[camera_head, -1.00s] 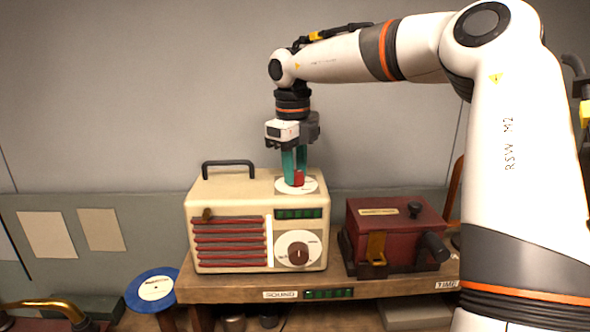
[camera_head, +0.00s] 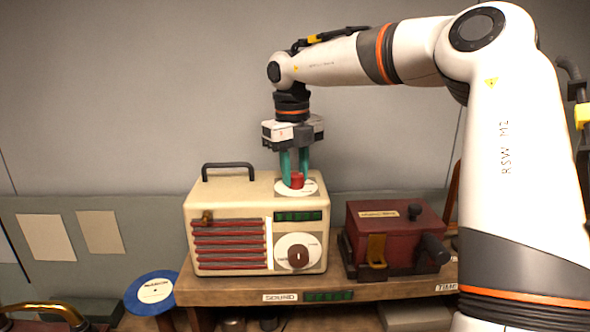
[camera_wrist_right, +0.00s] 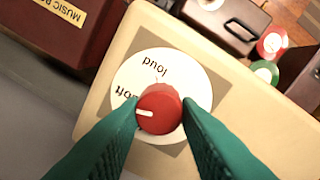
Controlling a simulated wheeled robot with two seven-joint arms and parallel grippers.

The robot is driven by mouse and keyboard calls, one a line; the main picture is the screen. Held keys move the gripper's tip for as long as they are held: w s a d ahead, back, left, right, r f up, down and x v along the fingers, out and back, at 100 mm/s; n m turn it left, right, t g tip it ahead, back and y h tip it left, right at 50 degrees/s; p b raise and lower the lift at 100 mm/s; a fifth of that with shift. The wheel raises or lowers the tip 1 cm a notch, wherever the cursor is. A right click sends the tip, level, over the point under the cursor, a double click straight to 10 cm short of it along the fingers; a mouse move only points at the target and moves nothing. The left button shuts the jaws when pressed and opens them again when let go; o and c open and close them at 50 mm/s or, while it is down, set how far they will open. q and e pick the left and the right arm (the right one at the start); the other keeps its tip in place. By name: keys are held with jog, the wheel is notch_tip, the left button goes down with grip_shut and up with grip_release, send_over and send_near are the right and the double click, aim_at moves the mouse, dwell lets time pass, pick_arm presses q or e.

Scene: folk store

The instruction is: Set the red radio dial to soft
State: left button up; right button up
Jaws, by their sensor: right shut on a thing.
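The red dial (camera_head: 297,181) stands on a white round plate (camera_head: 313,188) on top of the cream radio (camera_head: 230,190). In the right wrist view the red dial (camera_wrist_right: 160,108) has a white pointer mark on its left side, toward the partly hidden word "soft" (camera_wrist_right: 124,98). The word "loud" (camera_wrist_right: 157,68) shows at the plate's upper part. My right gripper (camera_head: 296,180) points down from above, its green fingers shut on the red dial from both sides. My left gripper is not in view.
The radio's front has a brown knob (camera_head: 298,257) on a white plate. A dark red music box (camera_head: 395,235) with a crank stands to the right on the wooden shelf (camera_head: 225,289). A blue record (camera_head: 152,292) is at lower left. Space above the radio's left half is clear, apart from its handle (camera_head: 228,166).

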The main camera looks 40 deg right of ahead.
aim_at(292, 175)
jog(key=shift+r, duration=0.1)
jog(key=o, duration=1)
jog(key=shift+a, duration=0.1)
jog(key=shift+c, duration=0.2)
jog(key=shift+w+r, duration=0.1)
jog(key=shift+r, duration=0.3)
notch_tip(292, 175, up, 11)
jog(key=shift+a, duration=0.25)
